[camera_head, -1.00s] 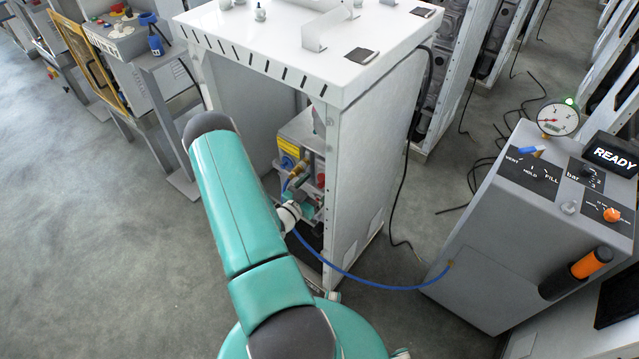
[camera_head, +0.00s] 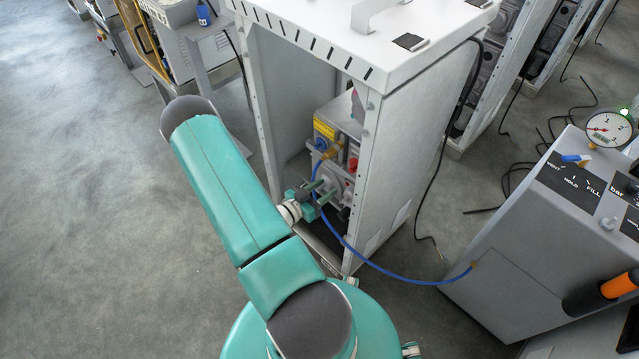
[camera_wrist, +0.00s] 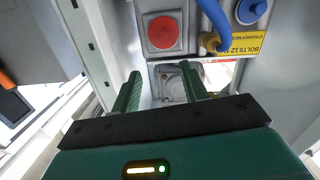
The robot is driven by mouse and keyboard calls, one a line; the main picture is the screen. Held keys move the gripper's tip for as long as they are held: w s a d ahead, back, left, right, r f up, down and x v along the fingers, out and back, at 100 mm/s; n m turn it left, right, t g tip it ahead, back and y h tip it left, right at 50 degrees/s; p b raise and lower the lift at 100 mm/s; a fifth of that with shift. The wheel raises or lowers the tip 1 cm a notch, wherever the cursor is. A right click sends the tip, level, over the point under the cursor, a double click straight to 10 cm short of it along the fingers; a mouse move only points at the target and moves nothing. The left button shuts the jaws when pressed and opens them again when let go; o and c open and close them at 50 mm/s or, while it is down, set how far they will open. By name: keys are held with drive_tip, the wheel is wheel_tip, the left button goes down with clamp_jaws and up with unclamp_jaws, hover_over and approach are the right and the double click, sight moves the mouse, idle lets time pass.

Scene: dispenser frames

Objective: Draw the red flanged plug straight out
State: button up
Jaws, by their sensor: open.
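The red plug (camera_wrist: 163,32) is a round red disc on a square grey plate in the wrist view, above and beyond my fingertips. In the head view a small red patch (camera_head: 353,163) on the grey unit inside the white cabinet appears to be the same plug. My gripper (camera_wrist: 161,84) is open, with two green fingers spread apart and nothing between them. In the head view my gripper (camera_head: 318,193) is at the cabinet's open front, lower than the red patch. It is apart from the plug.
A blue hose (camera_head: 392,272) runs from the unit's brass fitting to the grey console (camera_head: 520,255). In the wrist view, a blue hose (camera_wrist: 214,18), blue cap (camera_wrist: 251,10) and yellow label (camera_wrist: 238,43) sit right of the plug. Cabinet posts (camera_head: 366,170) flank the opening.

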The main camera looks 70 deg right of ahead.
sight(351, 172)
drive_tip(key=s+d+y, duration=0.1)
drive_tip(key=d, duration=0.2)
drive_tip(key=s+d+f+n+y, duration=0.1)
drive_tip(key=s+d, duration=0.1)
drive_tip(key=d, duration=0.2)
drive_tip(key=s+d+f+n+y, duration=0.1)
drive_tip(key=d, duration=0.3)
drive_tip(key=shift+s+y, duration=0.2)
drive_tip(key=shift+y, duration=0.2)
clamp_jaws()
drive_tip(key=shift+a, duration=0.1)
drive_tip(key=shift+a, duration=0.1)
drive_tip(key=shift+w+a, duration=0.4)
drive_tip(key=shift+a, duration=0.45)
drive_tip(key=shift+w+a, duration=0.35)
drive_tip(key=shift+a, duration=0.45)
drive_tip(key=shift+w+a, duration=0.4)
drive_tip(key=shift+a, duration=0.45)
